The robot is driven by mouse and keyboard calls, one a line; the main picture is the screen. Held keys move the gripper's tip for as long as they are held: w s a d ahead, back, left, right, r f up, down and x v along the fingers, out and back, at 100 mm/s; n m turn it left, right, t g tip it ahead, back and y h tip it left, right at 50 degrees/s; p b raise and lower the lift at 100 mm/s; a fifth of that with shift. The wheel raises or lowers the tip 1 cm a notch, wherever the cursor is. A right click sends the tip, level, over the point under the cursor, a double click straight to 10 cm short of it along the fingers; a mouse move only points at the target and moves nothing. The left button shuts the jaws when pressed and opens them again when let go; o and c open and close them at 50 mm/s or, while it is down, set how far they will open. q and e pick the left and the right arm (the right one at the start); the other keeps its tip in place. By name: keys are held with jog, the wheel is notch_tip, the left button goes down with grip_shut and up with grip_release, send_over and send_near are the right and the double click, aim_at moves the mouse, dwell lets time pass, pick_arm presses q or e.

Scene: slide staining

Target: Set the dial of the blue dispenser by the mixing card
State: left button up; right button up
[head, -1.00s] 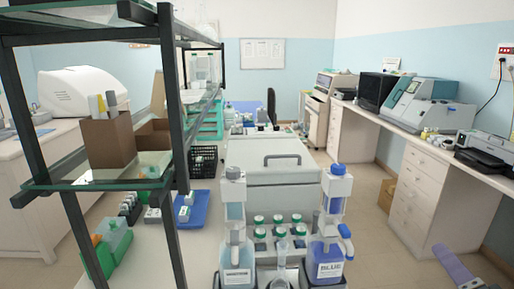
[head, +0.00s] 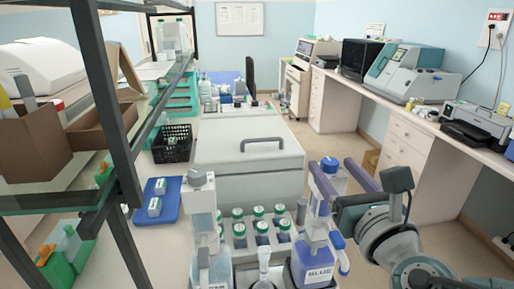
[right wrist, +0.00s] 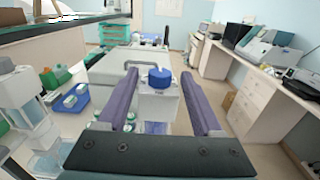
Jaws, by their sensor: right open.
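The blue dispenser (head: 316,262) is a bottle of blue liquid labelled "BLUE", upright at the front of the bench in the head view. Its white head carries a round blue dial (head: 330,165) on top. My right gripper (head: 331,161) is open, with its purple fingers at the dial. In the right wrist view the blue dial (right wrist: 160,77) lies between the two open fingers (right wrist: 160,73), with a gap on each side. The dial's setting is too small to read. I cannot identify a mixing card; a sheet (head: 240,13) hangs on the far wall. My left gripper is not in view.
A second dispenser (head: 203,190) stands left of the blue one. Green-capped bottles (head: 260,226) sit in a rack between them. Behind is a large grey-white lidded box (head: 250,165). A glass shelf on dark posts (head: 118,110) stands on the left.

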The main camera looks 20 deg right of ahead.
jog(key=shift+w+d, duration=0.1)
jog(key=shift+w, duration=0.4)
jog(key=shift+c, duration=0.3)
grip_shut()
